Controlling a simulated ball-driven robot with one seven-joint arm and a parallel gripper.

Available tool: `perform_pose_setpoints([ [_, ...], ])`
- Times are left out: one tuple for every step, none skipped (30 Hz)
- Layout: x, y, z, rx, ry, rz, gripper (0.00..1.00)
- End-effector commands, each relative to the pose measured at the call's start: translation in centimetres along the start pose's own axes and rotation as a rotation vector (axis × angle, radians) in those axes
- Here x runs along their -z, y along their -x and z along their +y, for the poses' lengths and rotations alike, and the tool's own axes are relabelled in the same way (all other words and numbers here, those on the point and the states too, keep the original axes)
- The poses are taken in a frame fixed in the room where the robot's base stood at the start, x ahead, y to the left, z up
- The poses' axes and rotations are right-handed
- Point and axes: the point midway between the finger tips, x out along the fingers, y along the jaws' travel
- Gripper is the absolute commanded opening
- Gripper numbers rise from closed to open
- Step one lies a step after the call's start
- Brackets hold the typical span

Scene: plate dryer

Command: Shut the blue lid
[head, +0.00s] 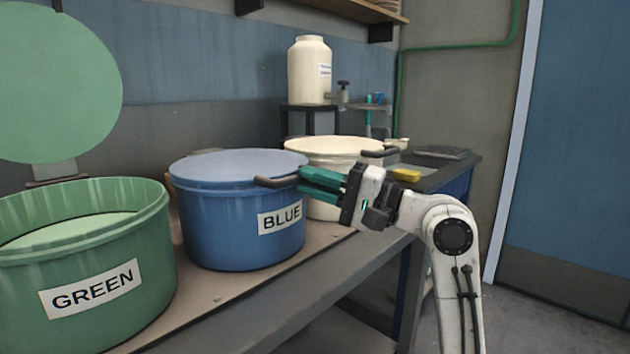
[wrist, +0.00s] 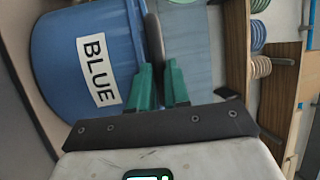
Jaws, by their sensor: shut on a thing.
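The blue pot (head: 243,226), labelled BLUE, stands on the bench in the head view. Its blue lid (head: 235,165) lies flat or nearly flat across the top; I cannot tell whether a small gap is left at the rim. A dark handle (head: 275,182) sticks out at the lid's right front edge. My gripper (head: 318,180) comes in from the right, its green fingers shut on this handle. In the wrist view the blue pot (wrist: 85,50) is at the left, and my gripper (wrist: 162,88) has its fingers on either side of the dark handle, which they partly hide.
A green pot (head: 95,275) stands at the left with its round green lid (head: 55,85) raised. A cream pot (head: 330,150) stands close behind my gripper. A cream jar (head: 309,70) and a yellow block (head: 406,175) are farther back. Floor is free at the right.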

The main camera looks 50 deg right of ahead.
Motion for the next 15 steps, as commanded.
perform_pose_setpoints([
  [-0.14,-0.01,0.56,-0.005,-0.003,-0.005,0.0],
  [-0.15,-0.01,0.6,-0.005,-0.003,-0.005,0.0],
  [-0.16,-0.01,0.65,-0.005,-0.003,-0.005,0.0],
  [-0.16,-0.02,0.68,-0.005,-0.003,-0.006,0.0],
  [-0.17,-0.02,0.71,-0.006,-0.003,-0.006,0.0],
  [-0.17,-0.02,0.75,-0.007,-0.004,-0.006,0.0],
  [-0.17,-0.02,0.78,-0.008,-0.004,-0.006,0.0],
  [-0.18,-0.02,0.82,-0.009,-0.005,-0.007,0.0],
  [-0.18,-0.02,0.86,-0.01,-0.005,-0.007,0.0],
  [-0.18,-0.02,0.88,-0.01,-0.006,-0.007,0.0],
  [-0.18,-0.02,0.91,-0.01,-0.006,-0.007,0.0],
  [-0.19,-0.03,0.94,-0.01,-0.007,-0.007,0.0],
  [-0.19,-0.03,0.96,-0.011,-0.007,-0.007,0.18],
  [-0.19,-0.03,0.97,-0.011,-0.008,-0.007,0.21],
  [-0.18,-0.03,0.96,-0.011,-0.008,-0.007,0.25],
])
